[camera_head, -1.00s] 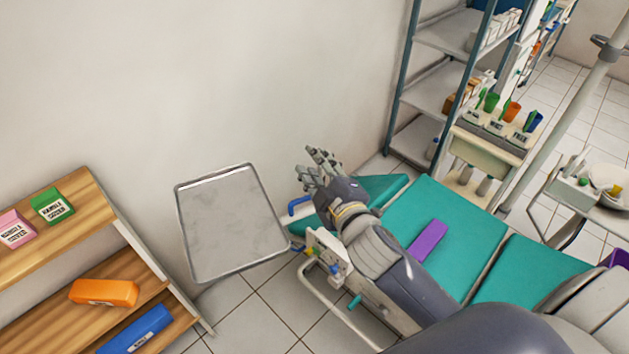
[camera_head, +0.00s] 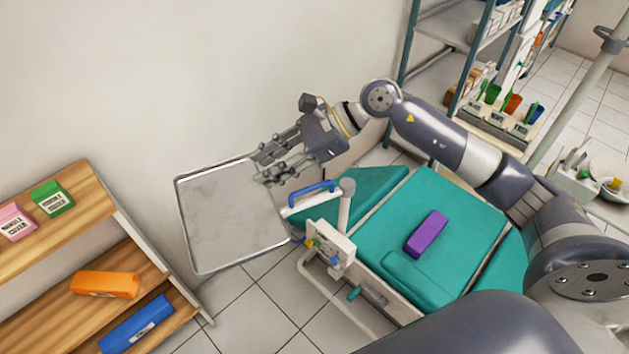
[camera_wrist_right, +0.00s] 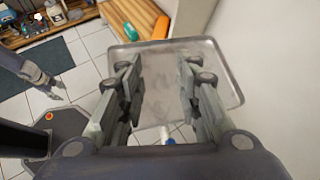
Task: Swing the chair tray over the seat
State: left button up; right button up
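The chair tray (camera_head: 222,222) is a flat grey metal plate with a raised rim. It hangs to the left of the green chair seat (camera_head: 440,215), clear of it. My right gripper (camera_head: 268,162) is above the tray's upper right edge, with its fingers pointing left. In the right wrist view the tray (camera_wrist_right: 162,85) shows between and beyond the spread, empty fingers. Whether they touch the rim is unclear. A blue handle (camera_head: 312,188) stands just right of the tray. A grey gripper, apparently my left one (camera_wrist_right: 50,88), is small at the left of the right wrist view.
A purple block (camera_head: 427,234) lies on the seat. A wooden shelf (camera_head: 95,225) with boxes and an orange case (camera_head: 104,284) stands at left. A white wall (camera_head: 150,80) is close behind the tray. A metal rack (camera_head: 440,75) stands behind the chair.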

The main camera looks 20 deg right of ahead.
aim_at(311, 187)
jog(key=d+f+n+g+h, duration=0.1)
jog(key=d+f+n+h, duration=0.15)
jog(key=d+h, duration=0.75)
jog(key=f+y+p, duration=0.1)
jog(key=f, duration=0.2)
jog(key=w+f+y+p, duration=0.1)
jog(key=f, duration=0.2)
jog(key=w+f+m+y+p, duration=0.1)
jog(key=f, duration=0.2)
jog(key=shift+w+d+f+y+p, duration=0.2)
jog(key=shift+w+f+y+p, duration=0.1)
jog(key=shift+p, duration=0.1)
jog(key=shift+a+f, duration=0.15)
jog(key=shift+f, duration=0.2)
jog(key=shift+c, duration=0.5)
grip_shut()
